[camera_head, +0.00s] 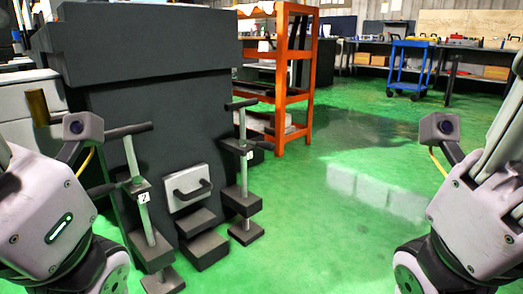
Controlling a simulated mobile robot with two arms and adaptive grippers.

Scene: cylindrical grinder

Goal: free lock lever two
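Two upright lever posts with dark T-shaped handles stand before a dark machine housing (150,100). The left post's handle (128,131) sits at the top of a thin grey rod. A small white tag (143,197) is on its dark block, and its mark is too small to read surely. The right post's handle (241,104) is similar, with another white tag (249,155) lower on its rod. I cannot tell which is lever two. My arms come in from the left and right edges, apart from the right post. The fingers of both grippers are not visible.
A grey panel with a dark pull handle (192,189) and block steps (203,250) stand between the posts. An orange rack (281,80) is behind them. A blue cart (410,68) and benches stand far back. The green floor (330,220) is open at centre right.

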